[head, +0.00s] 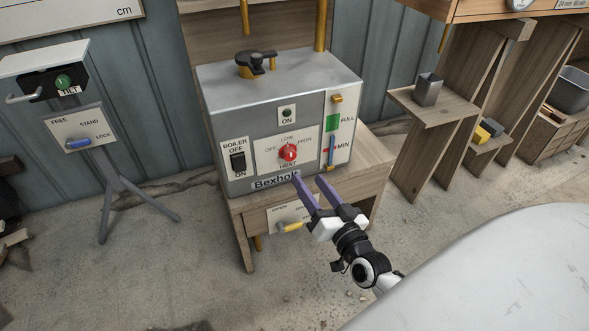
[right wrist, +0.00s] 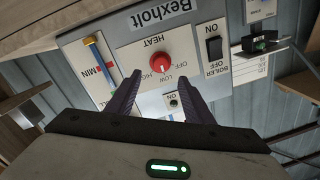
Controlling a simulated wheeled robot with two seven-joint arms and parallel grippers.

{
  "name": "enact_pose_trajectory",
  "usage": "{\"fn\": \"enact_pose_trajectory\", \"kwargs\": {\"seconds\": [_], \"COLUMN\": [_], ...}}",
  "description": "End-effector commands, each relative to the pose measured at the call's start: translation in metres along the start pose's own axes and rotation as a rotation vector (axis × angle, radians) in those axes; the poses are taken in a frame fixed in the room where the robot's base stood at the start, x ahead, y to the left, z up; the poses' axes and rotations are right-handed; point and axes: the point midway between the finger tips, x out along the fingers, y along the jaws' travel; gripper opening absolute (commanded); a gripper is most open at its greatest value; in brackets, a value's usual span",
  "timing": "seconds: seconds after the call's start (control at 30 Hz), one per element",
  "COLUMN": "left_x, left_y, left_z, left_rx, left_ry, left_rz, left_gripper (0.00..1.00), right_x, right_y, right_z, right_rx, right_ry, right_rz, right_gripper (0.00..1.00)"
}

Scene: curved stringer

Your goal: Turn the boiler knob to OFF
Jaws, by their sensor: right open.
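The boiler (head: 280,90) is a grey metal box labelled Bexholt on a wooden stand. Its round red knob (head: 288,152) sits on a white HEAT plate marked OFF, LOW and HIGH. In the right wrist view the knob (right wrist: 160,62) appears upside down, with a white mark on the side facing LOW and HIGH; its exact setting is hard to read. My right gripper (head: 308,177) is open and empty in front of the boiler, below the knob in the head view. In the wrist view its purple fingers (right wrist: 159,79) point toward the knob, apart from it. My left gripper is out of view.
A black BOILER rocker switch (head: 238,161) is left of the plate, and a level gauge (head: 331,150) with MIN and FULL marks is right. A yellow-handled lever (head: 291,227) is below. A TILT stand (head: 80,140) is at left, wooden shelves (head: 432,105) at right.

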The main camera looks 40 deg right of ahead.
Motion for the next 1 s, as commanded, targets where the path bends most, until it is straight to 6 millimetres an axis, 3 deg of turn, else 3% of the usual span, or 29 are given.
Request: {"fn": "enact_pose_trajectory", "kwargs": {"seconds": [0.3,0.5,0.9,1.0], "left_x": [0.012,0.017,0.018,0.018], "left_y": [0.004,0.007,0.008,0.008], "left_z": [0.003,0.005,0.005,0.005], "left_rx": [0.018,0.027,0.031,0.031], "left_ry": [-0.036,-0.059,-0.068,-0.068], "left_rz": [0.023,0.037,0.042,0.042], "left_gripper": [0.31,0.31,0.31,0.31], "right_x": [0.058,0.084,0.093,0.093], "right_y": [-0.001,-0.001,-0.002,-0.002], "right_z": [0.001,0.001,0.001,0.001], "right_rx": [0.000,-0.001,-0.002,-0.002], "right_ry": [0.000,-0.003,-0.005,-0.005], "right_rz": [-0.002,-0.002,-0.002,-0.002], "right_gripper": [0.47,0.47,0.47,0.32]}}
